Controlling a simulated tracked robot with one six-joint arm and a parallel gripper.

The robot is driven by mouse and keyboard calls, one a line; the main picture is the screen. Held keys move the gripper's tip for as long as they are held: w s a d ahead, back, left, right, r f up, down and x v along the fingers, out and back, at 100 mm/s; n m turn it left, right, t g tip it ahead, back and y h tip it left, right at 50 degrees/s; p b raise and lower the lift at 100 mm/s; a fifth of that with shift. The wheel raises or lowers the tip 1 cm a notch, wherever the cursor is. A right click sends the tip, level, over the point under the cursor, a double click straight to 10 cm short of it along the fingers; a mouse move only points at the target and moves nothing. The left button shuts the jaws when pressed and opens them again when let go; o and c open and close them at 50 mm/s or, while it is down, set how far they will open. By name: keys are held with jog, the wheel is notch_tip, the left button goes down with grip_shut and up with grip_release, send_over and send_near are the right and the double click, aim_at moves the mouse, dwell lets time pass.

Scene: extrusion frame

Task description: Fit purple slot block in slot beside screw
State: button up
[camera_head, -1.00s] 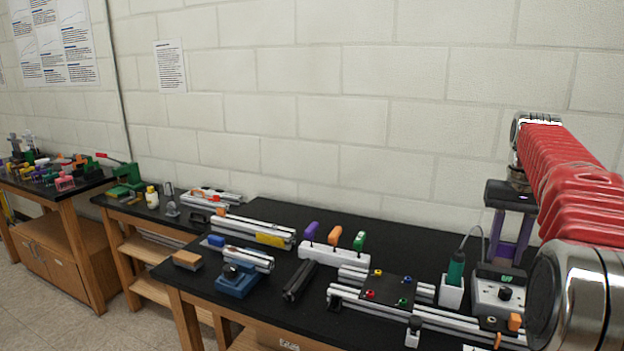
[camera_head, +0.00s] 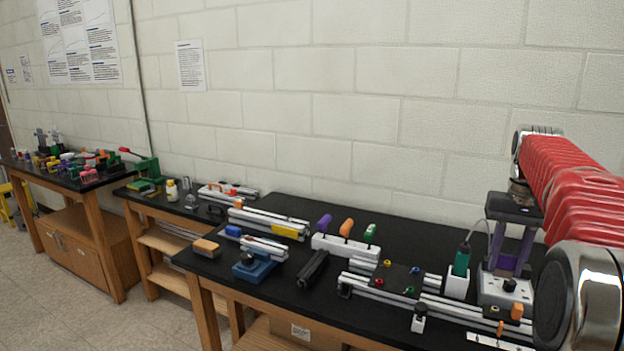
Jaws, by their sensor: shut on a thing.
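My gripper (camera_head: 508,262) points down at the right, with two purple-lavender fingers under a dark wrist block. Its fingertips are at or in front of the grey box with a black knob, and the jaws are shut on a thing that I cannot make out. The purple slot block cannot be told apart here from the purple fingers. An aluminium extrusion frame (camera_head: 440,302) lies on the black bench below and left of the gripper. A small orange piece (camera_head: 516,311) is by the frame's right part. The slot and the screw are too small to make out.
A dark plate (camera_head: 402,279) with coloured knobs sits on the frame. A white rack (camera_head: 346,248) holds purple, orange and green handles. A blue vise (camera_head: 254,267) stands at the bench's left.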

jog(key=w+a+f+n, duration=0.1)
jog(key=a+f+n, duration=0.3)
jog(key=a+f, duration=2.1)
jog(key=shift+w+a+n, duration=0.25)
jog(key=shift+a+n, duration=0.15)
jog(key=shift+a, duration=0.4)
jog(key=shift+d, duration=0.25)
jog(key=s+f, duration=0.3)
jog(key=f, duration=1.2)
jog(key=shift+s, duration=0.4)
jog(key=shift+s, duration=0.1)
